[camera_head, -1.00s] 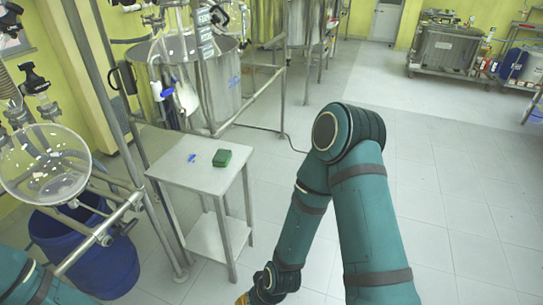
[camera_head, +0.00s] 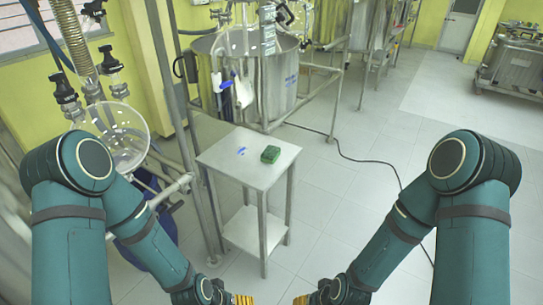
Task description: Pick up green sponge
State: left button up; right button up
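The green sponge (camera_head: 271,154) lies on the top of a small metal table (camera_head: 232,168), toward its right side. A small blue item (camera_head: 241,151) lies to its left on the same top. My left gripper (camera_head: 243,300) and my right gripper (camera_head: 301,300) show only as yellow-orange parts at the bottom edge, in front of the table and below its top. Both are well apart from the sponge. Their fingers are mostly cut off by the frame, so I cannot see whether they are open.
A round glass vessel (camera_head: 118,138) on a metal frame stands left of the table, above a blue bin (camera_head: 152,235). A large steel tank (camera_head: 250,75) with rails stands behind the table. A dark cable (camera_head: 370,160) crosses the floor. The tiled floor (camera_head: 340,215) to the right is open.

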aim_at(270, 154)
jog(key=i+l+u, duration=0.15)
jog(key=i+l, duration=0.8)
